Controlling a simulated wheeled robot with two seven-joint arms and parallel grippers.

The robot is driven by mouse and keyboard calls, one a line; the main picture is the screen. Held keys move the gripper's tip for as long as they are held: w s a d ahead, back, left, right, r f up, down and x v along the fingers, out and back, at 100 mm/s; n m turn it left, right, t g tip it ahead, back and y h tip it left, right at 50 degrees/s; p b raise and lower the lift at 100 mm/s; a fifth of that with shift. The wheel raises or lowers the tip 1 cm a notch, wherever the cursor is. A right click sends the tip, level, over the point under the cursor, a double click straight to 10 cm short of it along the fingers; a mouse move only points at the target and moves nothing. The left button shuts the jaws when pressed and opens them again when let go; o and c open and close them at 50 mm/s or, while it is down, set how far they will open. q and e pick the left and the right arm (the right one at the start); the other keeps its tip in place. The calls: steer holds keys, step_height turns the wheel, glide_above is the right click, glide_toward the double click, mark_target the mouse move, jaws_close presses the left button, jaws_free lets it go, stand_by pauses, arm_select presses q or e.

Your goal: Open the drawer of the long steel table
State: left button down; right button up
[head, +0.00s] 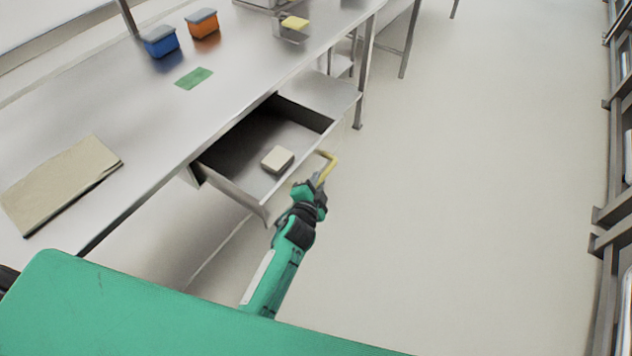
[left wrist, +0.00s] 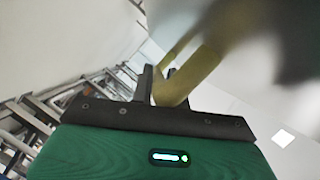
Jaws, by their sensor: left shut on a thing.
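The long steel table (head: 130,130) runs diagonally across the left half of the head view. Its drawer (head: 235,187) stands pulled out, its inside showing, with a small pale block (head: 277,159) lying in it. A yellow handle (head: 328,166) is at the drawer's front edge. My left gripper (head: 318,182) is at this handle, shut on it. In the left wrist view the gripper's dark fingers (left wrist: 158,88) close around the yellow handle (left wrist: 190,75), which is blurred close to the camera. My right gripper is not in view.
On the tabletop are a blue bin (head: 160,42), an orange bin (head: 202,23), a green patch (head: 194,78) and a beige board (head: 62,182). Shelving racks (head: 610,220) stand along the right edge. The floor (head: 460,180) between is clear.

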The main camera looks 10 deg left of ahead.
arm_select(q)
steer(key=c, duration=1.5)
jaws_free()
steer(key=shift+o, duration=0.7)
steer(key=v, duration=1.3)
steer(key=shift+s+b, duration=0.35)
steer(key=shift+s, duration=0.05)
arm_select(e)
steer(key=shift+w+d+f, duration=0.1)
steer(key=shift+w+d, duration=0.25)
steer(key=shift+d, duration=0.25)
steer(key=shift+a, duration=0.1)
